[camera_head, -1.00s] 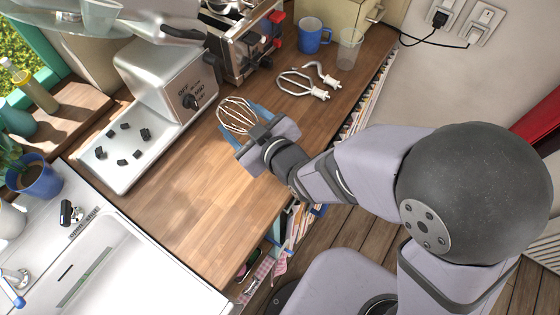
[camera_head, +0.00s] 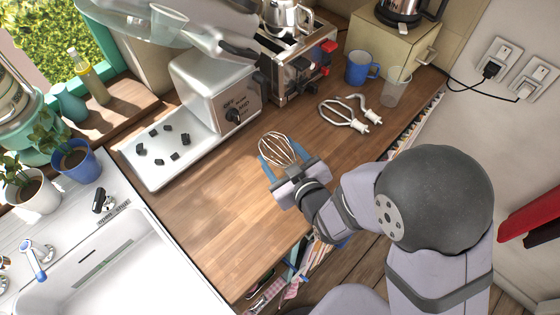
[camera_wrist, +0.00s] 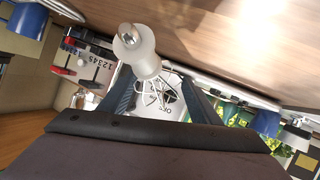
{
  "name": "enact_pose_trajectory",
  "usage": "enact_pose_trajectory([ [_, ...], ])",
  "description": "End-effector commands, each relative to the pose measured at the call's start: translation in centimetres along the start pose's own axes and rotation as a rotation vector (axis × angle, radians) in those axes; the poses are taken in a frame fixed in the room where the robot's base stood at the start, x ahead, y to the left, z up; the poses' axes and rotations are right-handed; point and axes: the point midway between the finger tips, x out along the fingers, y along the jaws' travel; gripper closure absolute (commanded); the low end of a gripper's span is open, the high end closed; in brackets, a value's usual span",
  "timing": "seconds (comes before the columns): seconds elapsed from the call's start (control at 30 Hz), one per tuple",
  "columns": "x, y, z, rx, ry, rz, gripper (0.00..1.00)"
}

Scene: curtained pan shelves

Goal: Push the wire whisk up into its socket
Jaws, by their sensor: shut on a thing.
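The wire whisk has thin pale wire loops (camera_head: 277,148). My gripper (camera_head: 283,163) is shut on it above the wooden counter, with a blue finger on each side. In the wrist view the whisk's white collar with a metal shaft end (camera_wrist: 139,52) shows between the dark fingers of my gripper (camera_wrist: 160,88), its wires beyond. The silver stand mixer (camera_head: 212,85) stands to the left of my gripper, its head (camera_head: 180,35) raised at the top. The socket is not visible; the whisk is apart from the mixer head.
Two other mixer attachments (camera_head: 345,112) lie on the counter to the right, near a blue mug (camera_head: 361,68) and a clear cup (camera_head: 395,88). A toaster (camera_head: 298,68) stands behind. The sink (camera_head: 105,265) is at lower left. The counter (camera_head: 225,215) in front of the mixer is clear.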

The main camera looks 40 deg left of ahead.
Motion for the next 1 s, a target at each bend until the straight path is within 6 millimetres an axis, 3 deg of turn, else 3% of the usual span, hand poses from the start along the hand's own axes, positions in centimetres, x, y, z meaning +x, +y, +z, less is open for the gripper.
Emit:
enact_pose_trajectory([
  [0.2, 0.1, -0.1, 0.2, 0.000, 0.000, 0.000, 0.70],
  [0.63, 1.4, -0.9, 3.4, 0.001, -0.001, 0.000, 0.70],
  [1.0, 1.5, -1.0, 3.6, 0.000, 0.002, 0.001, 0.70],
])
